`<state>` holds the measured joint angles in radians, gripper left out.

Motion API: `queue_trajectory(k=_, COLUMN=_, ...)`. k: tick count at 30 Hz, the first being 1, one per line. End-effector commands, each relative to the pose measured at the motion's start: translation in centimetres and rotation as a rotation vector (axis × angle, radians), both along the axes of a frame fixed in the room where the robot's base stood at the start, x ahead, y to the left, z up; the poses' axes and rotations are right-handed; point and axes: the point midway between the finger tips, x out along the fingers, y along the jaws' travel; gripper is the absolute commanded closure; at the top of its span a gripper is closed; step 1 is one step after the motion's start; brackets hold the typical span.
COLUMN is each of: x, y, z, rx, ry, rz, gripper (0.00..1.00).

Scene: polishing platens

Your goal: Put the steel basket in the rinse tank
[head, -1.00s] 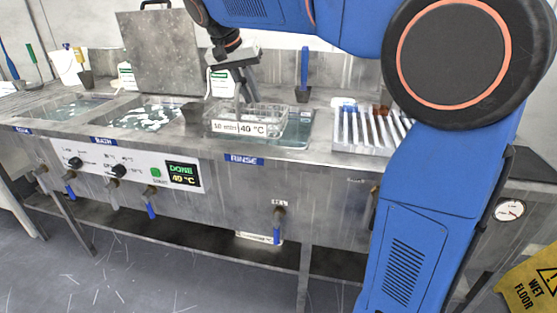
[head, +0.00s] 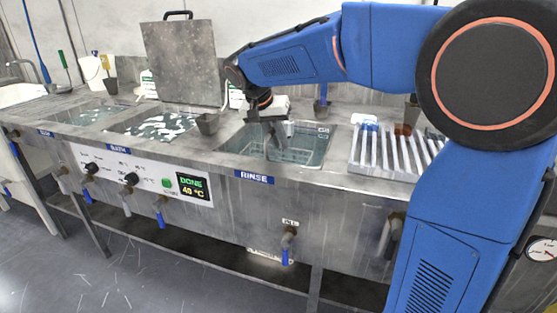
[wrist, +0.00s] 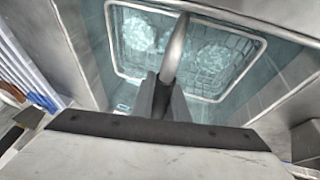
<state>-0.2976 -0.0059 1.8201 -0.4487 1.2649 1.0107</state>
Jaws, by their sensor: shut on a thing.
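The steel basket (wrist: 235,88) is a wire basket with a bright rim and an arched handle. It is down inside the rinse tank (head: 230,146), in the water, and shows in the head view (head: 290,154) below the tank's rim. Pale rounded things lie in it in the wrist view. My gripper (wrist: 163,100) is shut on the basket's handle, above the basket. Whether the basket touches the tank floor cannot be told.
A ribbed rack (head: 385,155) stands right of the rinse tank. The bath tank (head: 150,126) with foamy water is to the left, with a raised lid (head: 180,62) behind it. The panel (head: 193,186) reads DONE 40 °C.

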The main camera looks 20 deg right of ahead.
Motion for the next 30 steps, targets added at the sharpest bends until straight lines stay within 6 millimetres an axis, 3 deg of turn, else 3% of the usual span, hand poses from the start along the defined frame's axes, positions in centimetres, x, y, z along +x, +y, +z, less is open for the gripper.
queue_trajectory(k=3, x=0.0, y=0.0, z=-1.5, rx=0.0, ry=0.0, rz=0.001, gripper=1.0)
queue_trajectory(k=11, x=0.0, y=0.0, z=-2.8, rx=0.0, ry=-0.001, rz=0.001, gripper=1.0)
queue_trajectory(k=21, x=0.0, y=0.0, z=-6.2, rx=0.0, ry=-0.002, rz=0.001, gripper=1.0)
queue_trajectory(k=30, x=0.0, y=0.0, z=-6.3, rx=0.0, ry=-0.002, rz=0.001, gripper=1.0)
